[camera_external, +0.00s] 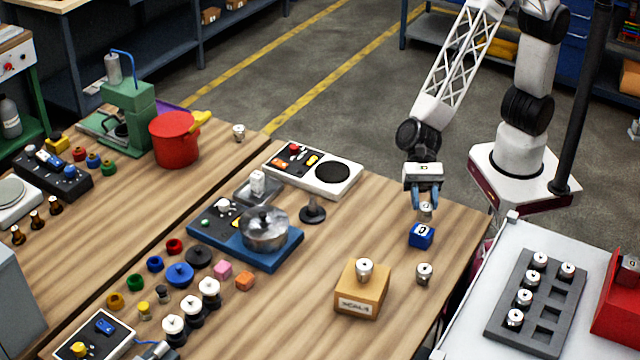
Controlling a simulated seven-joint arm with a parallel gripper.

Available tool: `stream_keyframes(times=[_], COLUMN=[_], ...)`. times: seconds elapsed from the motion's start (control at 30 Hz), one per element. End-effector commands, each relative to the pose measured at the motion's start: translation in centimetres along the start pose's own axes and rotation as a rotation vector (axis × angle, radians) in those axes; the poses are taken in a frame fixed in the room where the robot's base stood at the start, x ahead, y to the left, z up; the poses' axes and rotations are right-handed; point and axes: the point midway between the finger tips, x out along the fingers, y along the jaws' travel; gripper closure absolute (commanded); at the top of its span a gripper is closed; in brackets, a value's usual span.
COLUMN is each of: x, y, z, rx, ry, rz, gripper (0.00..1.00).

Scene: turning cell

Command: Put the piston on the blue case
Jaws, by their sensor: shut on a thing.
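My gripper (426,200) points down near the right edge of the wooden table, its blue fingers shut on a small silvery piston (426,210). The blue case (421,237), a small blue box with a white mark, sits on the table just below the piston. The piston looks upright, close over the back of the case. I cannot tell whether the two touch. The fingers hide part of the piston. A similar piston (424,273) stands on the table in front of the case, and another (365,268) stands on a tan box (360,300) marked SCALE.
A dark grey tray (553,313) with several silvery pistons lies on the white surface to the right, beside a red container (618,305). A black stand (312,211), a pot (264,230) and a white burner panel (345,183) stand left of the case. Bare tabletop surrounds the case.

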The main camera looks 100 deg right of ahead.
Motion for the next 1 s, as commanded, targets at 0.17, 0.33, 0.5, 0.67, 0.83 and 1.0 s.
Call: stream_keyframes(times=[0.17, 0.33, 0.5, 0.67, 0.83, 1.0], x=[0.1, 0.1, 0.4, 1.1, 1.4, 1.4], y=[-0.1, -0.1, -0.1, -0.1, -0.1, -0.1], z=[0.1, 0.1, -0.7, -2.2, -3.1, -3.2], rx=[0.000, 0.000, 0.002, 0.002, 0.000, 0.000], ry=[-0.001, -0.001, 0.000, 0.001, 0.000, -0.001], rz=[0.000, 0.000, 0.001, 0.001, 0.000, 0.000], gripper=[0.88, 0.88, 0.88, 0.88, 0.88, 0.88])
